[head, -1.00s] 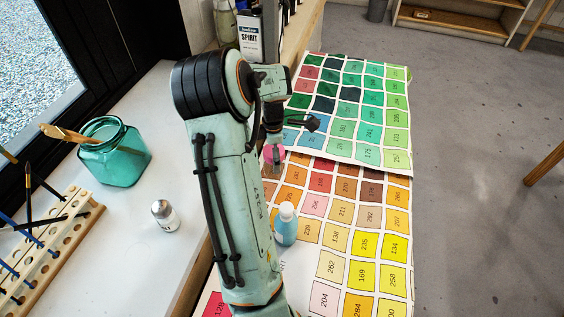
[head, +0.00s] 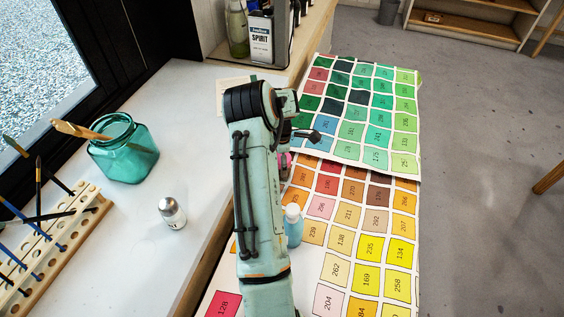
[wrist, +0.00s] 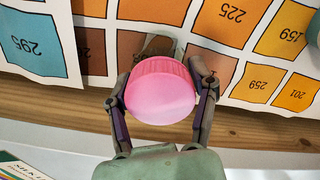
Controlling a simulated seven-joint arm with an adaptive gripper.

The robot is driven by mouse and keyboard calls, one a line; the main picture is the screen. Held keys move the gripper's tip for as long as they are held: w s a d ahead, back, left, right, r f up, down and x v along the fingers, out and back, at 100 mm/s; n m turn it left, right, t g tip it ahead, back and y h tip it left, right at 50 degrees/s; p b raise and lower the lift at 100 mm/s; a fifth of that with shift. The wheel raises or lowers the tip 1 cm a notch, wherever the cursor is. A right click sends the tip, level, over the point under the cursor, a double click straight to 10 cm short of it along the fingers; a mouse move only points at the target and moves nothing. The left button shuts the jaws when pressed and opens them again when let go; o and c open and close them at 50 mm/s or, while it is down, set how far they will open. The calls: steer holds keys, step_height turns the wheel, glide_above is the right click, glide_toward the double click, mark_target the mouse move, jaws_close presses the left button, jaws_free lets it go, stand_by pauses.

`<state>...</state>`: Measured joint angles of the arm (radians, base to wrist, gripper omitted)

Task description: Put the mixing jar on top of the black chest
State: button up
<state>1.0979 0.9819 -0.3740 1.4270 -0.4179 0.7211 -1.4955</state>
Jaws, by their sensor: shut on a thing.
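A jar with a round, ribbed pink lid (wrist: 160,92), which I take for the mixing jar, is between the fingers of my gripper (wrist: 163,80) in the wrist view. The fingers are shut on it, one on each side. Part of its greyish-brown body shows beyond the lid. In the head view only a small pink bit of the jar (head: 285,159) shows beside my arm, over the colour charts near the wooden edge. My arm hides most of the gripper there. I cannot make out a black chest in either view.
A blue bottle (head: 294,226) stands on the colour chart (head: 340,242) close to my arm. On the white ledge are a teal jar (head: 126,152), a small silver-capped shaker (head: 172,213) and a wooden brush rack (head: 60,240). A spirit can (head: 261,42) stands at the back.

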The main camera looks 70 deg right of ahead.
steer(key=shift+f, duration=0.15)
steer(key=o, duration=1.2)
step_height(320, 180, up, 12)
steer(key=shift+r, duration=0.2)
